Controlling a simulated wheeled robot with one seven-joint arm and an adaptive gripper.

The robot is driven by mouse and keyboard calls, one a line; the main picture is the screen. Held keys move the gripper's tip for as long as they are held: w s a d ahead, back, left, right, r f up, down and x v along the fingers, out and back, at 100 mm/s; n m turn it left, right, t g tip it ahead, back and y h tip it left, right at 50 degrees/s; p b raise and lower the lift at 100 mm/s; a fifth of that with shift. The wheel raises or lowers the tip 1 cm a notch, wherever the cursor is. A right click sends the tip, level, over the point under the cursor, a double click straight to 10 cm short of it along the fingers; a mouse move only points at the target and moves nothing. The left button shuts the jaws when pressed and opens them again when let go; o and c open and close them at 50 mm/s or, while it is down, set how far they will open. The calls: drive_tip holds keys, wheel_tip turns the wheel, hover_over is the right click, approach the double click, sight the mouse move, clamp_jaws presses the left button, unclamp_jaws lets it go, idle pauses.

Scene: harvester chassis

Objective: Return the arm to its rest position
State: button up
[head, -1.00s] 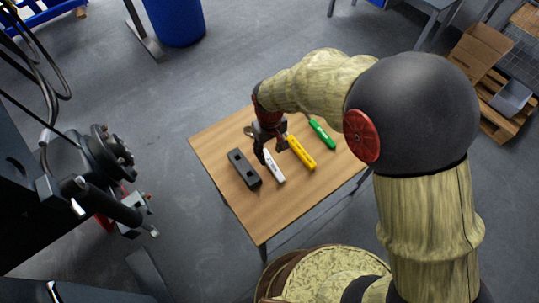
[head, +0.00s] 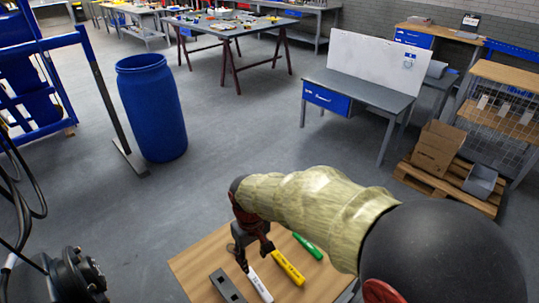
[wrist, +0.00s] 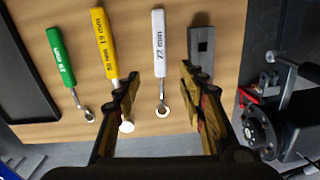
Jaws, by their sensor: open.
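My gripper (head: 255,250) hangs from my arm above the wooden table (head: 199,262) in the head view. In the wrist view my gripper (wrist: 160,100) has its two fingers wide apart, with nothing between them held. A white-handled wrench marked 22 mm (wrist: 159,50) lies on the table beyond and between the fingers, apart from them. A yellow-handled wrench (wrist: 104,45) and a green-handled wrench (wrist: 62,58) lie to its left. A dark grey block with holes (wrist: 201,50) lies to its right, partly hidden by a finger.
Dark chassis machinery (wrist: 262,130) stands close to the table's right side in the wrist view. A dark tray (wrist: 25,80) lies at the left. A blue barrel (head: 152,107), a desk with a whiteboard (head: 372,62) and a pallet with boxes (head: 440,190) stand farther off. Open floor lies between.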

drive_tip(key=s+d+r+m+t, duration=0.2)
drive_tip(key=s+d+r, duration=0.2)
drive_tip(key=d, duration=0.5)
drive_tip(key=s+d+r+m+t, duration=0.1)
drive_tip(key=s+d+r+m, duration=0.2)
drive_tip(key=s+d+r, duration=0.2)
drive_tip(key=s+d+r+m+t, duration=0.2)
drive_tip(key=s+d+r+m, duration=0.1)
drive_tip(key=d+r, duration=0.7)
drive_tip(key=s+d, duration=0.1)
drive_tip(key=d, duration=0.3)
drive_tip(key=shift+s+t, duration=0.3)
drive_tip(key=shift+r, duration=0.1)
drive_tip(key=shift+c, duration=1)
